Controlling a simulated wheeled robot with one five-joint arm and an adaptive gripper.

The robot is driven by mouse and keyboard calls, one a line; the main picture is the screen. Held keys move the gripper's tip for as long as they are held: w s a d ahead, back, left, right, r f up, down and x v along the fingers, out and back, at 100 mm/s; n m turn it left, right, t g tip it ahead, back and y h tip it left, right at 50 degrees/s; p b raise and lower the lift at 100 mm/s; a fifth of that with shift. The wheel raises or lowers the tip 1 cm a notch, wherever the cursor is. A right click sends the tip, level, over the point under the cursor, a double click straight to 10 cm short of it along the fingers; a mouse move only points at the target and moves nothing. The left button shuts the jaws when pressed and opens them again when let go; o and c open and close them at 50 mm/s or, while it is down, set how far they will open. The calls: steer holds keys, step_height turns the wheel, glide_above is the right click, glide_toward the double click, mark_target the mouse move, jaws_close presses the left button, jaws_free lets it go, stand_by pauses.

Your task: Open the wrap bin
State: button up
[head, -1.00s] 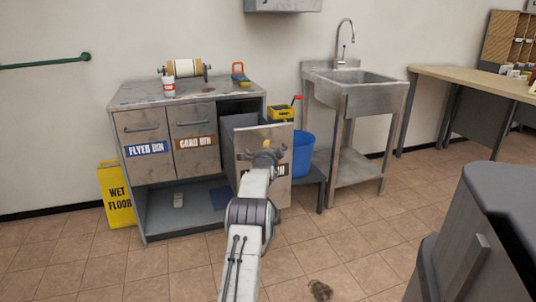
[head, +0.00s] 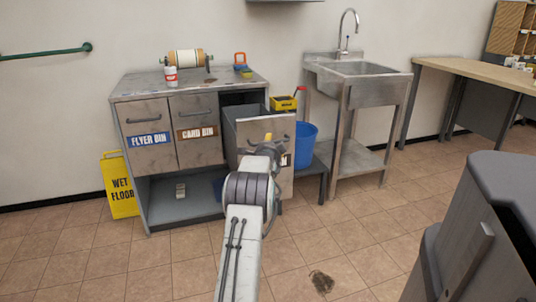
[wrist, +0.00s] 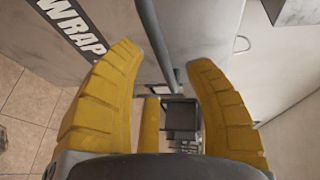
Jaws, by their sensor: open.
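The wrap bin (head: 285,180) is the right-hand drawer of the grey cabinet (head: 190,83). It stands well pulled out, its open top showing behind the front panel. In the wrist view its front (wrist: 100,55) shows the word WRAP, partly cut off. Its bar handle (wrist: 156,45) runs between my yellow fingertips. My gripper (wrist: 163,58) is open and holds nothing. I cannot tell whether the fingers touch the handle.
The flyer bin (head: 148,155) and card bin (head: 196,148) are shut. A blue bucket (head: 306,145) and yellow wringer (head: 284,103) stand right of the drawer, near the sink (head: 365,90). A wet-floor sign (head: 120,190) leans left. A dark grey object (head: 490,235) fills the right foreground.

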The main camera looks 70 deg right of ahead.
steer(key=v, duration=0.8)
steer(key=shift+w, duration=0.1)
stand_by(0.8)
